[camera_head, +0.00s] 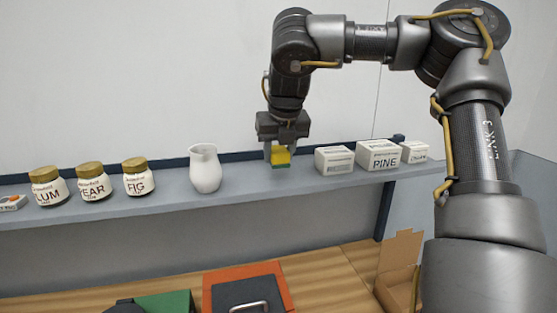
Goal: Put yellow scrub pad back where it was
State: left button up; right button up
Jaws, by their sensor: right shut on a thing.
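The yellow scrub pad (281,156) has a green lower layer. It is at the grey shelf (240,180), between the white pitcher and the white boxes. My right gripper (280,150) points down from above and is shut on the pad. The pad is at or just above the shelf surface; I cannot tell whether it touches. My left gripper is not in view.
A white pitcher (205,168) stands left of the pad, and white boxes (378,155) stand to its right. Several labelled jars (93,183) stand farther left. Below are an orange-edged case (277,271), a green item (165,302) and an open cardboard box (402,262).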

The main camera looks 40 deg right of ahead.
aim_at(278, 166)
jog(key=shift+w+f, duration=0.1)
jog(key=shift+f, duration=0.05)
jog(key=f, duration=0.1)
jog(key=f+p, duration=0.1)
jog(key=f, duration=0.1)
jog(key=shift+w+d+f, duration=0.15)
jog(key=shift+w+f, duration=0.05)
jog(key=shift+f, duration=0.1)
jog(key=shift+s, duration=0.1)
jog(key=shift+f, duration=0.1)
jog(key=o, duration=1)
